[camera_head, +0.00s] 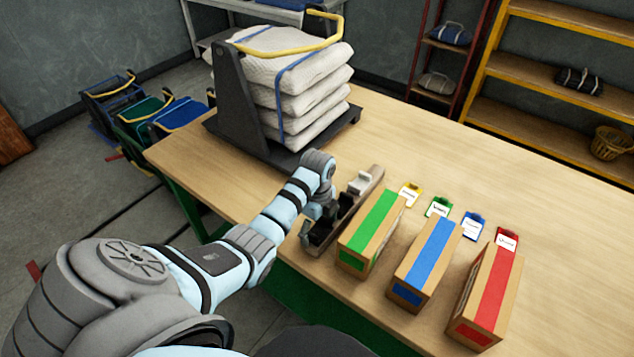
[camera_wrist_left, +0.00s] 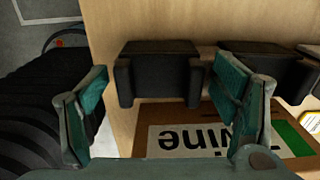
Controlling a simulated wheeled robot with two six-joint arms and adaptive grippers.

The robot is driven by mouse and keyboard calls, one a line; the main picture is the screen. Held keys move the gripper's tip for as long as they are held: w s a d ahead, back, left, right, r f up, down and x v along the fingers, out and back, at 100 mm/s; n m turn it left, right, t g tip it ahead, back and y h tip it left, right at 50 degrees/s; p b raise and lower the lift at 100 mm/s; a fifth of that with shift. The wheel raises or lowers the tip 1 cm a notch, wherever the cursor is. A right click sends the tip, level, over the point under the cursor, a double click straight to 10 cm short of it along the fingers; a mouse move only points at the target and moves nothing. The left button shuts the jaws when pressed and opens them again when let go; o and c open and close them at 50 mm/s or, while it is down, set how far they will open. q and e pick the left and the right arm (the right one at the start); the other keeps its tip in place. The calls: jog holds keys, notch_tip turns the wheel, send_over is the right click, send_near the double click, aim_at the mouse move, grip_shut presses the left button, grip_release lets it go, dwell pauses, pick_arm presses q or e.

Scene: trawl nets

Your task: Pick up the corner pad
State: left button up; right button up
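A black corner pad (camera_wrist_left: 160,72) shows in the left wrist view, with an angled, blocky shape. My left gripper (camera_wrist_left: 160,90) is open, with one teal finger on each side of the pad; contact is not clear. A second black pad (camera_wrist_left: 268,72) sits to its right, partly behind the right finger. In the head view my left gripper (camera_head: 318,212) is at the near end of a narrow tray (camera_head: 318,243), and the arm partly hides what lies there. My right gripper is not in view.
Boxes with green (camera_head: 374,228), blue (camera_head: 428,256) and red (camera_head: 492,288) stripes stand right of the tray. Several coloured tags lie behind them. A dark stand (camera_head: 238,105) holds stacked white sacks (camera_head: 300,100) at the table's back left. The right tabletop (camera_head: 560,210) is clear.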

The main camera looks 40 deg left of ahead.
pick_arm(q)
jog(key=shift+r, duration=0.1)
jog(key=c, duration=0.9)
